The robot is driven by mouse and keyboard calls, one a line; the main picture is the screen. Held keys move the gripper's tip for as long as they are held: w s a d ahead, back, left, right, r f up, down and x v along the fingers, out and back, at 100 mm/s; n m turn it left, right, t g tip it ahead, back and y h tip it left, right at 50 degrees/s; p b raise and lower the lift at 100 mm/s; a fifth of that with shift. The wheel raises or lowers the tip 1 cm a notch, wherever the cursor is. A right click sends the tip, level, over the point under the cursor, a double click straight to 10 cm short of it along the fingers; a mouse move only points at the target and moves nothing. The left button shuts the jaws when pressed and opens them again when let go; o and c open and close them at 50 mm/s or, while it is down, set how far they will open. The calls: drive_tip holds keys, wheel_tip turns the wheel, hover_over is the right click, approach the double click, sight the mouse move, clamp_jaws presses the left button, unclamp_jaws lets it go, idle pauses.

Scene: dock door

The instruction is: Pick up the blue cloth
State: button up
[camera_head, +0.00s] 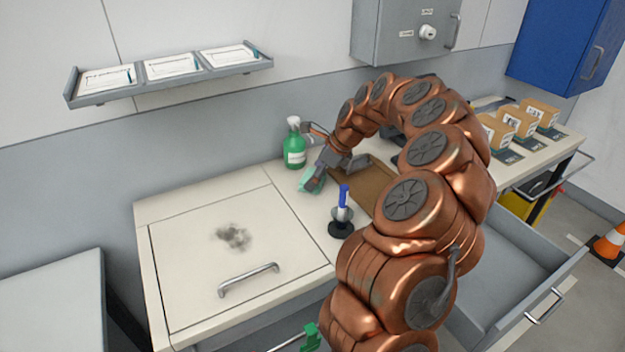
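A pale teal-green cloth (309,182) lies on the counter just right of the green spray bottle; it is the only cloth I can make out, and it looks more green than plain blue. My gripper (316,176) reaches down over it from the right, with its fingers at the cloth. The fingers and my arm hide part of the cloth. I cannot tell whether the fingers are closed on it or only around it.
A green spray bottle (294,146) stands close behind the cloth. A blue-handled tool in a black-based holder (341,224) stands in front. A brown tray (377,192) lies to the right. A dark smudge (233,237) marks the panel with a handle. An open drawer (512,262) juts out at right.

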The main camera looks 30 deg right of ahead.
sight(310, 175)
drive_tip(key=c, duration=0.8)
drive_tip(key=shift+r, duration=0.15)
drive_tip(key=shift+r+b, duration=0.25)
drive_tip(key=shift+b, duration=0.05)
drive_tip(key=b+v, duration=0.1)
drive_tip(key=v, duration=0.1)
drive_tip(key=shift+d+r, duration=0.1)
drive_tip(key=shift+r, duration=0.35)
drive_tip(key=s+d+b, duration=0.1)
drive_tip(key=s+d, duration=0.2)
drive_tip(key=s, duration=0.1)
drive_tip(key=s+d+b, duration=0.2)
drive_tip(key=s+d, duration=0.2)
drive_tip(key=s+d+b, duration=0.2)
drive_tip(key=s+d, duration=0.1)
drive_tip(key=s, duration=0.2)
drive_tip(key=shift+d, duration=0.4)
